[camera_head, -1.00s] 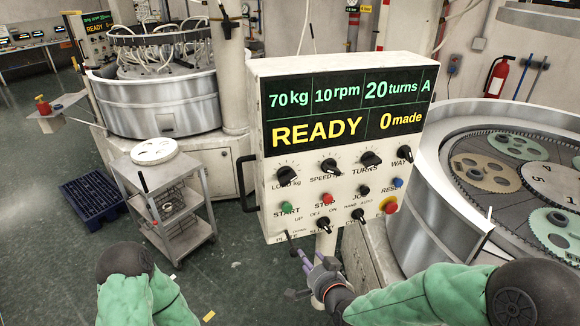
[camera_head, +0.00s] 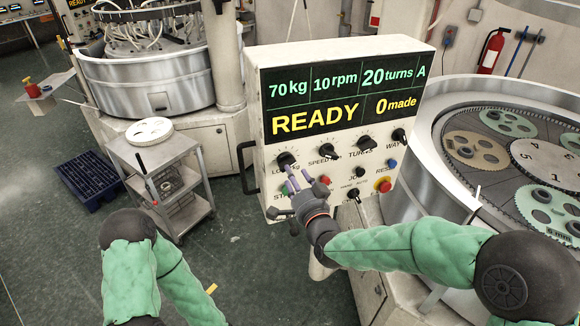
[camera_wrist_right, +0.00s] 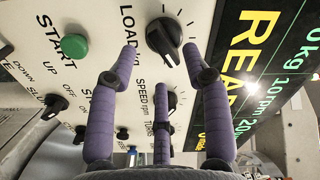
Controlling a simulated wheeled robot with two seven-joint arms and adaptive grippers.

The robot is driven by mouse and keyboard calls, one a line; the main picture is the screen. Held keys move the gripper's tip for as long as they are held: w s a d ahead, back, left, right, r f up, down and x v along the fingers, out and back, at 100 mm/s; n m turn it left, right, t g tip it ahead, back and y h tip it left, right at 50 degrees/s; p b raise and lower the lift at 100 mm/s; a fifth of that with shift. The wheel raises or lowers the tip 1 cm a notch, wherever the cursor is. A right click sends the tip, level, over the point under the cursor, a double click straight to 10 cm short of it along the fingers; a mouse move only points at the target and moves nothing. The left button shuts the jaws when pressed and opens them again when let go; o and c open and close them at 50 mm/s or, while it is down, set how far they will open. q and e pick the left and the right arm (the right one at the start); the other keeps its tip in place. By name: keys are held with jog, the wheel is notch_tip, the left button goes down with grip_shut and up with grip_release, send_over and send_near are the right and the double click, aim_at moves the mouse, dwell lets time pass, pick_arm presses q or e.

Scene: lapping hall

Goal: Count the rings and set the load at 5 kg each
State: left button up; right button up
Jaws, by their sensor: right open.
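The control panel (camera_head: 345,200) faces me, its display (camera_head: 345,95) reading 70 kg, 10 rpm, 20 turns, A, READY and 0 made. The black LOAD kg knob (camera_head: 285,160) is at its upper left. My right gripper (camera_head: 292,180) is open and empty just below that knob. In the right wrist view the LOAD knob (camera_wrist_right: 165,40) shows between the spread purple fingertips; I cannot tell whether they touch it. Toothed discs with holes, one beige (camera_head: 475,152) and others green (camera_head: 508,123), lie on the round machine at right. My left gripper is out of view.
The green START button (camera_wrist_right: 75,47) is close to my right fingers. A grey trolley (camera_head: 165,175) with a white round plate (camera_head: 149,131) stands left of the panel. A blue pallet (camera_head: 88,178) lies on the floor. Another round machine (camera_head: 160,80) stands behind.

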aim_at(287, 163)
jog(key=shift+p+x, duration=0.4)
jog(key=shift+x, duration=1.75)
grip_shut()
